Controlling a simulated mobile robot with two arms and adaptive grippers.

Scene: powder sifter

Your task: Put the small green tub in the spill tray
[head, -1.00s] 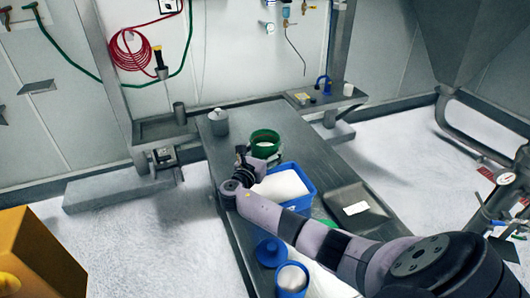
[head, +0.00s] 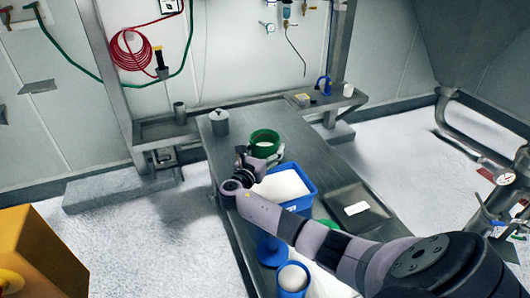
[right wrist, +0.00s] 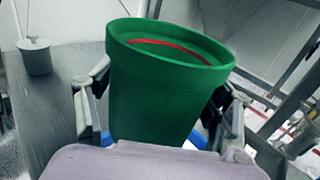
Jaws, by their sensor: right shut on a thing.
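The small green tub (head: 264,137) is upright at the far part of the steel table in the head view. It fills the middle of the right wrist view (right wrist: 155,105), with a red ring inside its mouth. My right gripper (right wrist: 160,98) is shut on it, one finger on each side. I cannot tell whether the tub's base touches the table. A dark shallow tray (head: 342,198), which looks like the spill tray, lies at the table's right side with a white card (head: 356,208) in it. My left gripper is not in view.
A grey lidded pot (head: 219,122) is left of the tub. A blue lid (head: 271,251) and blue tub (head: 292,278) are nearer. A green disc (head: 329,224) is partly behind my arm.

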